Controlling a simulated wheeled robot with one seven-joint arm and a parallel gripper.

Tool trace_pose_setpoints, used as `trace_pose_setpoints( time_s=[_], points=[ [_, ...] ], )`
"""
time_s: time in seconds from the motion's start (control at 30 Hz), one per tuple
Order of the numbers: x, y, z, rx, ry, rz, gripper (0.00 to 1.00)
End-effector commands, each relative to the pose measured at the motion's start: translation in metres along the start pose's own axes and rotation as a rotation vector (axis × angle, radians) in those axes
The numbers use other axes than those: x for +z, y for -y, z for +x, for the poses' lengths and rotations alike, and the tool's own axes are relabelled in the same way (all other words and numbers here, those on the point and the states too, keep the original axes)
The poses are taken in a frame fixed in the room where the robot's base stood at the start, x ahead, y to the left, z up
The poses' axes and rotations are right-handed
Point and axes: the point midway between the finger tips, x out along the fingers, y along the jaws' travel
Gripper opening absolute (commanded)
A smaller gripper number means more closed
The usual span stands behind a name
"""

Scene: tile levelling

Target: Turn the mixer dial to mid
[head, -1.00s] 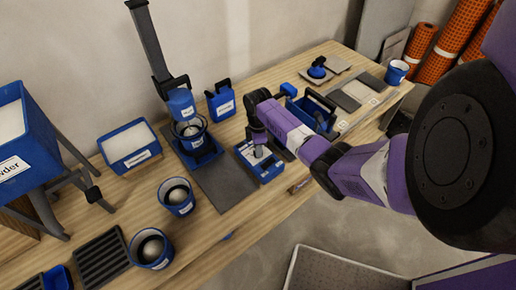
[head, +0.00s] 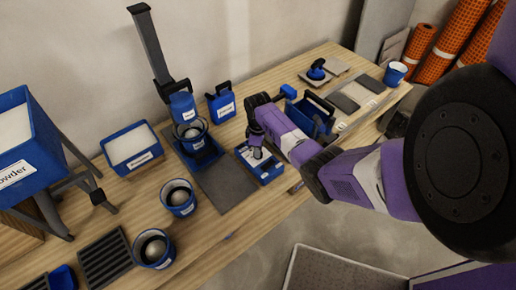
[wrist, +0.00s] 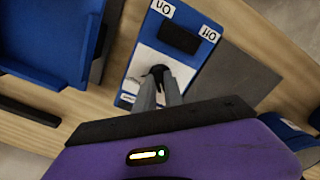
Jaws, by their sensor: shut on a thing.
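The blue mixer control box (head: 270,172) with a white top panel lies on the wooden bench. In the wrist view the control box (wrist: 203,25) shows a black rocker switch (wrist: 180,37) between "On" and "Off" labels. The small black dial (wrist: 157,72) is on the white panel, mostly hidden by the fingers. My gripper (wrist: 160,82) points down at it and is shut on the dial. In the head view my gripper (head: 258,154) covers the dial, so its setting cannot be read.
The mixer (head: 182,106) stands over a bucket behind and left of the box. A grey mat (head: 228,186) lies left of the box, and a blue tool carrier (head: 325,104) stands to its right. Buckets (head: 178,198) stand at the front left.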

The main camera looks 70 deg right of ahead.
Motion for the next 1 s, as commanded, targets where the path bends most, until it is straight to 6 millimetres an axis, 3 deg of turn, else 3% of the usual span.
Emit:
trace_pose_setpoints(
  time_s=[0.5,1.0],
  points=[
    [-0.0007,0.0011,-0.0007,-0.003,0.000,0.456,0.00],
    [0.0000,0.0004,-0.0001,-0.001,0.001,0.665,0.00]
  ],
)
